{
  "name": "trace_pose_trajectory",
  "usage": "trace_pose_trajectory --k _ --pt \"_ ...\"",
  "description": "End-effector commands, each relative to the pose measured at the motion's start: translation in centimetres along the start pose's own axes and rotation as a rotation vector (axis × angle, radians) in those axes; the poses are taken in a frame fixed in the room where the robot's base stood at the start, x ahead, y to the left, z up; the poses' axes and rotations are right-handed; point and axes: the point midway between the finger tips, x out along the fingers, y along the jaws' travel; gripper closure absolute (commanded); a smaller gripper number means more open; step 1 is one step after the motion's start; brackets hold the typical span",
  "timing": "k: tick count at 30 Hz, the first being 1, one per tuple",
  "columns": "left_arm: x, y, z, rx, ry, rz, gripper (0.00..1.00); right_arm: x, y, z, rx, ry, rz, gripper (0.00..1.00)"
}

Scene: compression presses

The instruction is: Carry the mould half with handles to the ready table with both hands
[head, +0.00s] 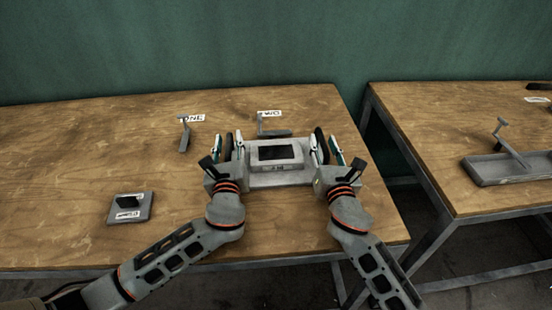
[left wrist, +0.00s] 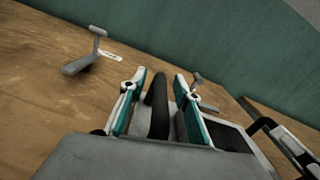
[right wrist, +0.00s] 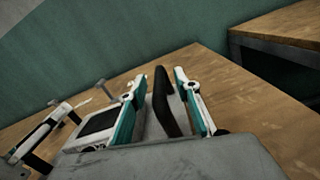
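The mould half (head: 258,178) is a grey block with a dark rectangular recess and a black handle at each side. It sits on the near wooden table. My left gripper (head: 234,151) is at its left side, with its fingers on both sides of the left black handle (left wrist: 158,105) and gaps showing. My right gripper (head: 325,151) is at its right side. Its fingers stand apart around the right black handle (right wrist: 166,105), also with gaps. Both grippers are open. The label of the ready table cannot be made out.
A grey bracket (head: 184,135) stands by a label reading ONE (head: 195,118); another bracket (head: 272,133) is by the TWO label (head: 269,113). A small grey plate (head: 145,212) lies at left. Across a gap, a second table (head: 440,120) holds a grey tray (head: 490,171).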

Motion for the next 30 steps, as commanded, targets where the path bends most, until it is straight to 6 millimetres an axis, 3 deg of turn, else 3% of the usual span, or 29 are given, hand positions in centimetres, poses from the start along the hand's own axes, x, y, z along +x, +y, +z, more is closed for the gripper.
trace_pose_trajectory --k 2,6,16,30 --pt "0.0 0.0 0.0 0.0 0.0 0.0 0.68 0.0 0.0 0.0 0.0 0.0 0.0 0.68" --pt "0.0 0.0 0.0 0.0 0.0 0.0 0.99 0.0 0.0 0.0 0.0 0.0 0.0 0.99" --pt "0.0 0.0 0.0 0.001 0.0 0.001 1.0 0.0 0.0 0.0 -0.001 0.0 -0.001 1.0" --pt "0.1 -0.3 2.0 -0.001 -0.014 0.0 1.0 0.1 0.3 2.0 -0.001 -0.013 0.002 1.0"
